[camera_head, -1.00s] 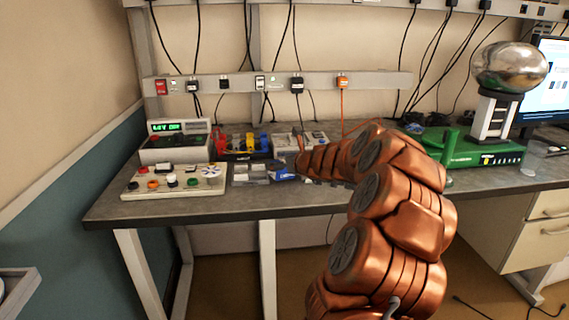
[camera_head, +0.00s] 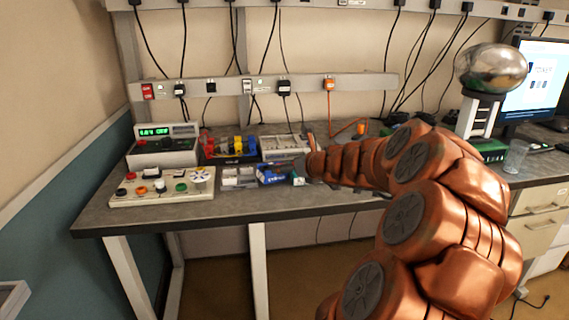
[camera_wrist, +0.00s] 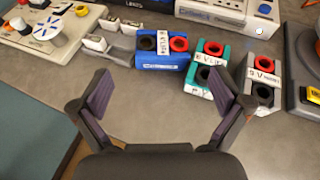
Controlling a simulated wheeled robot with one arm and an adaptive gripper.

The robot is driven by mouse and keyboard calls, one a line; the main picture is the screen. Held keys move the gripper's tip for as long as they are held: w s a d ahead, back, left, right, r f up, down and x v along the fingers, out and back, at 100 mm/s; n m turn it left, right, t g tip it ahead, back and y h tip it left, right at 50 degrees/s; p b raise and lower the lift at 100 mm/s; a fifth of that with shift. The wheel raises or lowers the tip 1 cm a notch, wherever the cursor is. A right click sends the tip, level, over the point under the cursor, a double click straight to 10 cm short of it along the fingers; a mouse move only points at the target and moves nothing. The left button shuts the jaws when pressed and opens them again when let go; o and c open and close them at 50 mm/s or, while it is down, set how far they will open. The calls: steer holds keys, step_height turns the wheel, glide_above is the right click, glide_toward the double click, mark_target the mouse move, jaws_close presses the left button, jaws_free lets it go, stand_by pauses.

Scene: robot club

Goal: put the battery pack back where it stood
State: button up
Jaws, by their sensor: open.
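A blue block with a black and a red terminal (camera_wrist: 162,50), which may be the battery pack, sits on the grey bench in the wrist view. It also shows in the head view (camera_head: 270,174), just left of my arm's end. In the head view the fingers are hard to make out.
A grey slotted holder (camera_wrist: 122,52) lies left of the blue block. A white panel with knobs (camera_head: 162,186) and a meter with a green display (camera_head: 163,146) stand further left. White equipment (camera_head: 285,148) stands behind. Bare bench (camera_wrist: 150,120) lies in front of the blocks.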

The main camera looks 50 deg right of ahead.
steer(key=shift+s+a+r, duration=0.1)
steer(key=shift+s, duration=0.25)
steer(key=w+a+n+g+y, duration=0.1)
steer(key=w+a+n+y, duration=0.3)
steer(key=a, duration=0.6)
steer(key=w+a+n+y, duration=0.1)
steer(key=a+n+y, duration=0.1)
steer(key=a+n, duration=0.65)
steer(key=s+a+f+n+g+y, duration=0.2)
steer(key=s+a+n, duration=0.15)
steer(key=a, duration=0.65)
steer(key=s+a+f+n+g+y, duration=0.1)
steer(key=s+a+f+n+g, duration=0.15)
steer(key=a+n, duration=0.45)
steer(key=s+a+f+n+g+h, duration=0.1)
steer(key=s+a+f+n+g, duration=0.1)
steer(key=s+a+n+g, duration=0.3)
steer(key=s+a+f+n, duration=0.2)
steer(key=s+f, duration=0.1)
steer(key=s, duration=0.5)
steer(key=s+a+f+n+g+h, duration=0.1)
steer(key=s+a+f+n+g, duration=0.1)
steer(key=s+a+n+g, duration=0.3)
steer(key=s+d+f+n+h, duration=0.1)
steer(key=s+d+n+h, duration=0.2)
steer(key=s+d, duration=0.3)
steer(key=s+n, duration=0.1)
steer(key=s, duration=0.2)
steer(key=shift+s+d+f, duration=0.2)
steer(key=shift+s+d, duration=0.05)
